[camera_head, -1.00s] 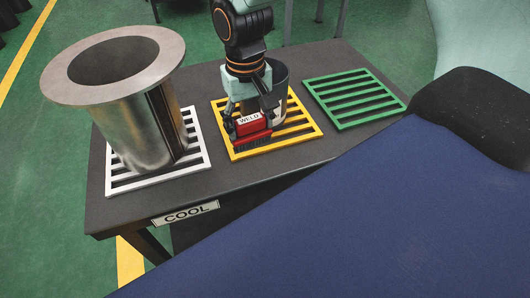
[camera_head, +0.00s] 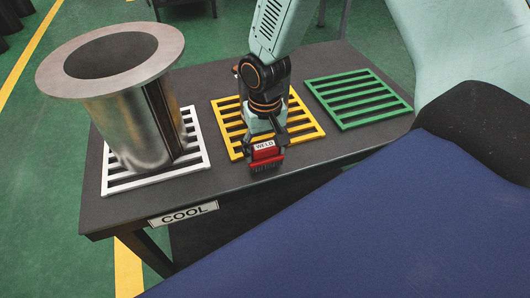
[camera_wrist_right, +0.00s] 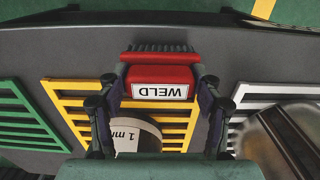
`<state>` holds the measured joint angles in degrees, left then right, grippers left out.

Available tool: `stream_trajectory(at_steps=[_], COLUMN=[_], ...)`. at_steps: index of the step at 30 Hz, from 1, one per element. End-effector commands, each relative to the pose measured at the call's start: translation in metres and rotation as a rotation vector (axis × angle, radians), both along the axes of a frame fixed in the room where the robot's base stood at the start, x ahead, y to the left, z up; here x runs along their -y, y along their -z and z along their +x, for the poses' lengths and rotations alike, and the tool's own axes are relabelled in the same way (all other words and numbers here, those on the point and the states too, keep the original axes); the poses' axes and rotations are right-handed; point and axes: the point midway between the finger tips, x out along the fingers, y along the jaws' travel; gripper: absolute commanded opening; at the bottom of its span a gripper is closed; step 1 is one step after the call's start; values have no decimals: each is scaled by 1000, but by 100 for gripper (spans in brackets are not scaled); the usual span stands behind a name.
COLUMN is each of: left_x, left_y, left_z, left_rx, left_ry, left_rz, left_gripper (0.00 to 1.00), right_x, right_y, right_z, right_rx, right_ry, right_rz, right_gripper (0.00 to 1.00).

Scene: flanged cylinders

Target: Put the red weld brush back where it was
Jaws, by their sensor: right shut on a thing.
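The red weld brush (camera_head: 266,155), with its white WELD label and dark bristles, is held between the fingers of my right gripper (camera_head: 267,146). In the head view it is at the near edge of the yellow slatted rack (camera_head: 309,131). I cannot tell how high it is. In the right wrist view the brush (camera_wrist_right: 160,73) spans both fingertips of my right gripper (camera_wrist_right: 160,88), its label upside down. A pale cylinder marked "1 m" (camera_wrist_right: 140,132) shows past the fingers over the yellow rack. My arm hides it in the head view. My left gripper is not in view.
A large flanged metal cylinder (camera_head: 130,120) stands on the white rack (camera_head: 117,183) at the left. The green rack (camera_head: 358,98) at the right is empty. The dark table (camera_head: 225,183) carries a COOL label (camera_head: 184,213) on its front edge. A blue surface (camera_head: 400,230) fills the lower right.

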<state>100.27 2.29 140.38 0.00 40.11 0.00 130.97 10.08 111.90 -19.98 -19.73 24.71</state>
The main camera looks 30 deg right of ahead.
Motion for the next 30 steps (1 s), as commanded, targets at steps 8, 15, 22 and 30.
stream_trajectory(at_steps=[8, 15, 22, 30], left_x=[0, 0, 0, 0], left_y=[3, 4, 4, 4], left_z=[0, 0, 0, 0], left_rx=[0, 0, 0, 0], left_ry=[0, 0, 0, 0], left_rz=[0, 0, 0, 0], left_gripper=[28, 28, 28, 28], right_x=[0, 0, 0, 0], right_y=[12, 17, 16, 16], right_z=[0, 0, 0, 0], right_rx=[1, -1, 0, 0], right_ry=[1, 1, 1, 1], right_rz=[1, 0, 1, 1], right_gripper=[40, 40, 85, 88])
